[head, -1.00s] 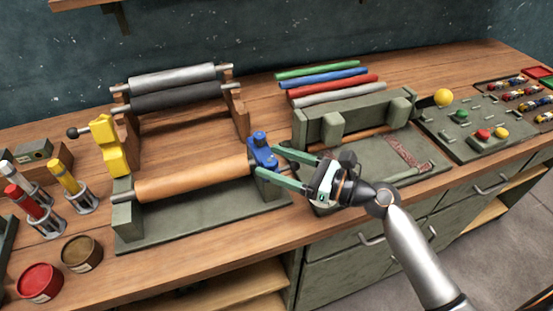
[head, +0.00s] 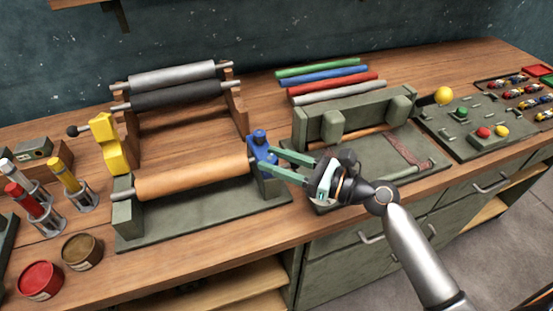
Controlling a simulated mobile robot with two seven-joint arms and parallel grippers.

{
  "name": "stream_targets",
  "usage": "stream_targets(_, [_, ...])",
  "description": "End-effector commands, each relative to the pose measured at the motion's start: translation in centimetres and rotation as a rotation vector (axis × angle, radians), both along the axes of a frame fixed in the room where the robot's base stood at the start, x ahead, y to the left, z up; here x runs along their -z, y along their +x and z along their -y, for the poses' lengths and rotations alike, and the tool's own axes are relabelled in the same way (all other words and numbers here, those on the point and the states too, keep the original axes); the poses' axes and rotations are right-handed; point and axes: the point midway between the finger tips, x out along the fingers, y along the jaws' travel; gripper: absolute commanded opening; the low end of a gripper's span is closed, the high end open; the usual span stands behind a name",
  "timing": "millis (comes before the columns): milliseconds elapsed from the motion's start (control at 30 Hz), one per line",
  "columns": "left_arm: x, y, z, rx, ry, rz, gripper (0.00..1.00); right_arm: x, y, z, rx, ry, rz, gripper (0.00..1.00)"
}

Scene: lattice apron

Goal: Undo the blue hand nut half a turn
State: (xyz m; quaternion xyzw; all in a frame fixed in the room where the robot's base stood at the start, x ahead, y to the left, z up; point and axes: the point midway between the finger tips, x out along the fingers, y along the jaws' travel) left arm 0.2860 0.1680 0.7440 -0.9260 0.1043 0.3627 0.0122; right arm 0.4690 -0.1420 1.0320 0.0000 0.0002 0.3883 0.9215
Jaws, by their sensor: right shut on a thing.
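The blue hand nut (head: 260,146) sits at the right end of the tan roller (head: 195,177), on the green roller stand. My right gripper (head: 268,163) comes in from the right with its green fingers around the nut, shut on it. The fingers hide part of the nut's lower right side. My left gripper is not in view.
A yellow clamp block (head: 107,145) with a black knob stands at the roller's left end. A green press (head: 355,116) stands close to the right, behind my right gripper. A panel with coloured knobs (head: 478,135) is at the far right. Two round tins (head: 40,281) stand at front left.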

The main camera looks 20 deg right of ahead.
Motion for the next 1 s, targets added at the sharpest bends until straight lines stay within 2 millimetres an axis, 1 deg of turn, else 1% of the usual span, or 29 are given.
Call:
stream_targets(233, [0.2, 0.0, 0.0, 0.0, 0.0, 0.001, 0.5, 0.1, 0.1, 0.1, -0.015, -0.003, 0.0, 0.0])
stream_targets(467, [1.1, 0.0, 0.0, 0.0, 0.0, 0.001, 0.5, 0.2, 0.3, 0.2, -0.111, -0.003, 0.002, 0.0])
stream_targets(700, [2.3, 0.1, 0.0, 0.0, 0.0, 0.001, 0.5, 0.2, 0.6, 0.4, -0.302, -0.003, 0.002, 0.0])
stream_targets(1000, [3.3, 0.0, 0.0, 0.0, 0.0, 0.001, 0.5, 0.0, 0.9, 0.5, -0.556, 0.0, 0.003, 0.0])
